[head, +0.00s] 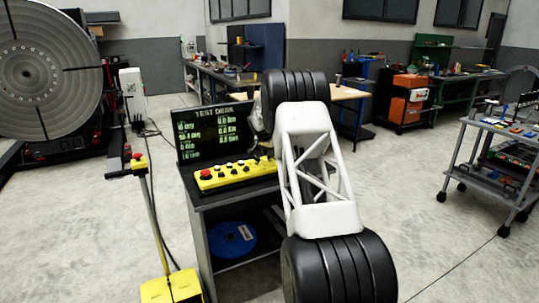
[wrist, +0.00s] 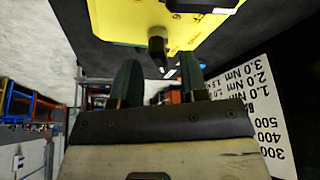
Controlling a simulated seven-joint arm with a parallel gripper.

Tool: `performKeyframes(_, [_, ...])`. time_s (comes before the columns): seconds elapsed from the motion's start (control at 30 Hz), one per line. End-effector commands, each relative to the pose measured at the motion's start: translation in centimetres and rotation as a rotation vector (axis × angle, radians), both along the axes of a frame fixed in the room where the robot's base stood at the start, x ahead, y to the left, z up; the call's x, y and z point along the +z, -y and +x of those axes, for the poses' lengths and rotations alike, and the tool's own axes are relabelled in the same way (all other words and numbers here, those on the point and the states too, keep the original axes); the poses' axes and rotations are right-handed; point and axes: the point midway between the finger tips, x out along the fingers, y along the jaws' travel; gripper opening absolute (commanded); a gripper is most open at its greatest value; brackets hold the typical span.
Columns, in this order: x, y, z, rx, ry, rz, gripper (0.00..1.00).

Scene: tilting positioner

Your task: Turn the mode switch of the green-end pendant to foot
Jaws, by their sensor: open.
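A yellow pendant (head: 232,175) lies on the test desk in the head view, with a red button at its left end and several small controls along it. My arm hides its right end. In the wrist view the yellow pendant (wrist: 188,32) fills the top, and a black knob (wrist: 157,50) sticks out from it. My gripper (wrist: 160,62) is open, with one dark finger on each side of the knob's line. The knob's tip shows between the fingertips, and I cannot tell how deep it sits. The switch's marks are not readable.
A screen reading TEST DESK (head: 215,135) stands behind the pendant. A white sheet with torque values (wrist: 270,130) lies at the right in the wrist view. A yellow foot pedal stand (head: 172,285) is left of the desk. A grey cart (head: 490,150) stands at the right.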

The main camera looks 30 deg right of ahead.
Motion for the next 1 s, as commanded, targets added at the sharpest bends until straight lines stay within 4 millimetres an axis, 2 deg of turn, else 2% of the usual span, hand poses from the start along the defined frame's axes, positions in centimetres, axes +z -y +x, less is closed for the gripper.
performKeyframes(0.3, [3.8,-1.4,-0.7,0.0,0.001,0.0,0.4])
performKeyframes(0.5, [5.4,-2.0,-1.1,0.0,0.0,0.0,0.4])
performKeyframes(1.0, [5.9,-2.1,-1.2,0.0,0.0,0.0,0.4])
